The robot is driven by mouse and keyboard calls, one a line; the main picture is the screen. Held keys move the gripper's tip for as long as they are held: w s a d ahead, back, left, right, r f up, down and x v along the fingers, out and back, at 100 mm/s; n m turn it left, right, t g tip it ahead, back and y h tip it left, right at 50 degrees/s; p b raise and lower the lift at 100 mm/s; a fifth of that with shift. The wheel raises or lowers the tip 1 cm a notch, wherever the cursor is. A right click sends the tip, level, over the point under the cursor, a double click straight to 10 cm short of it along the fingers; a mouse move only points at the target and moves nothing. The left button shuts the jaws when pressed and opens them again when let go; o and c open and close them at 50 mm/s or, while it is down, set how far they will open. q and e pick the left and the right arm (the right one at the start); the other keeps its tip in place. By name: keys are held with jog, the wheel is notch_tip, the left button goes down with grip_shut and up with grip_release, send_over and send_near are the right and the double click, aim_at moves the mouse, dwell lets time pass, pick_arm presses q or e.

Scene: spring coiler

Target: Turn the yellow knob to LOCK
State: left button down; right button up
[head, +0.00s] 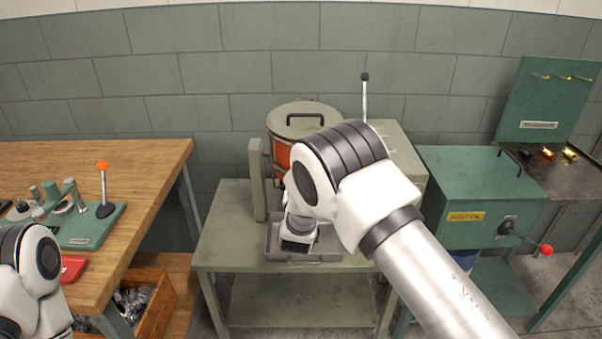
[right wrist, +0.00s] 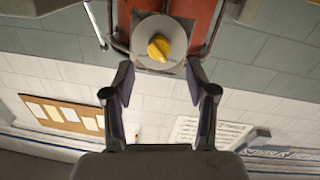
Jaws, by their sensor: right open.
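The yellow knob (right wrist: 159,47) sits in the middle of a round grey dial plate (right wrist: 180,40) in the right wrist view. The dial is on the orange-red body (right wrist: 203,18) of a machine. The knob looks slightly slanted; I cannot read any LOCK mark. My right gripper (right wrist: 160,82) is open and empty, its two fingers apart on either side of the line to the knob, not touching it. In the head view my right arm hides the knob and the fingers. Only part of my left arm shows at the lower left there; its gripper is out of sight.
The orange drum with a grey lid (head: 300,108) stands on a grey-green bench (head: 225,225), with a grey tray (head: 340,248) in front. A wooden table (head: 140,165) is at left. A green cabinet (head: 480,180) with a red-tipped lever (head: 545,249) is at right.

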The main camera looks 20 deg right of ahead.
jog(key=p+x, duration=0.1)
jog(key=x, duration=0.5)
jog(key=shift+w+r, duration=0.1)
jog(key=shift+r, duration=0.15)
jog(key=shift+c, duration=1)
grip_shut()
